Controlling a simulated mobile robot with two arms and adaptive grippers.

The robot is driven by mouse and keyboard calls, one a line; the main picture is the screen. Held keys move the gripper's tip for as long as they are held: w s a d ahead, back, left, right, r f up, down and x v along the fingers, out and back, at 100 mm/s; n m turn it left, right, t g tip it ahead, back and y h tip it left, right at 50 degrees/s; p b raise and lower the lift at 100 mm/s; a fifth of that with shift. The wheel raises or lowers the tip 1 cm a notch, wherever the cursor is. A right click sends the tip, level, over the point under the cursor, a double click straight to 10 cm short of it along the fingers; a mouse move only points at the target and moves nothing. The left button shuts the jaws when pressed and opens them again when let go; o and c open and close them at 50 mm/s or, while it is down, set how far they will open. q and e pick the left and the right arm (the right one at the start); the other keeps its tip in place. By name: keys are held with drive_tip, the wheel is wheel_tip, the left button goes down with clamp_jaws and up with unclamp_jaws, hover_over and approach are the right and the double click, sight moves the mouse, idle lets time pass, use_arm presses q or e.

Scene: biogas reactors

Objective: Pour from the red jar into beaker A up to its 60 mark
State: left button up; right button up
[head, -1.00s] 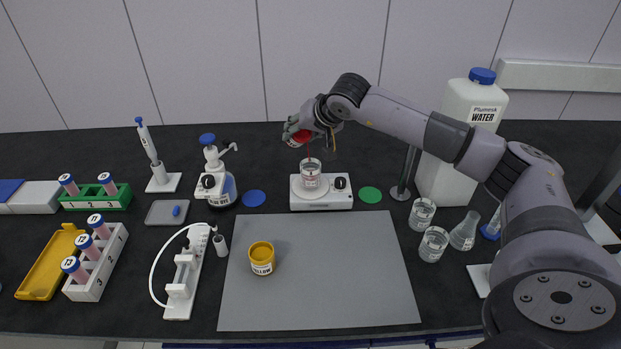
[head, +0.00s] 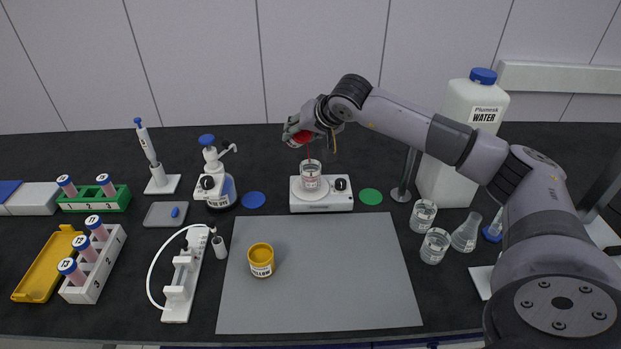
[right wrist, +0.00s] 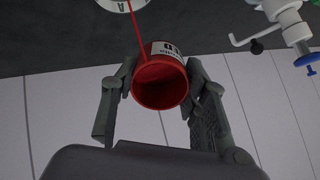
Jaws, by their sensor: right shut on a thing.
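My right gripper (right wrist: 158,95) is shut on the red jar (right wrist: 160,88) and holds it tilted in the air. In the head view the red jar (head: 302,137) is above and slightly left of beaker A (head: 311,172). A thin red stream (head: 308,150) runs from the jar down to beaker A. Beaker A stands on a white hotplate (head: 321,201) with a dark knob. Beaker A also shows partly at the top of the right wrist view (right wrist: 122,4). The liquid level against its marks is too small to read. My left gripper is not in view.
A yellow jar (head: 261,261) stands on the grey mat (head: 330,290), which is otherwise clear. A blue disc (head: 253,200) and a green disc (head: 370,196) flank the hotplate. A bottle-top dispenser (head: 217,180) stands left; glass beakers (head: 434,246) and a water container (head: 465,130) stand right.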

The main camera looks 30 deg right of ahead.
drive_tip(key=shift+b, duration=0.55)
drive_tip(key=shift+f, duration=0.1)
idle(0.6)
drive_tip(key=shift+f+b, duration=0.1)
drive_tip(key=shift+b, duration=0.5)
drive_tip(key=shift+s+t+b, duration=0.1)
drive_tip(key=shift+t+b, duration=0.2)
drive_tip(key=shift+b, duration=0.2)
idle(0.5)
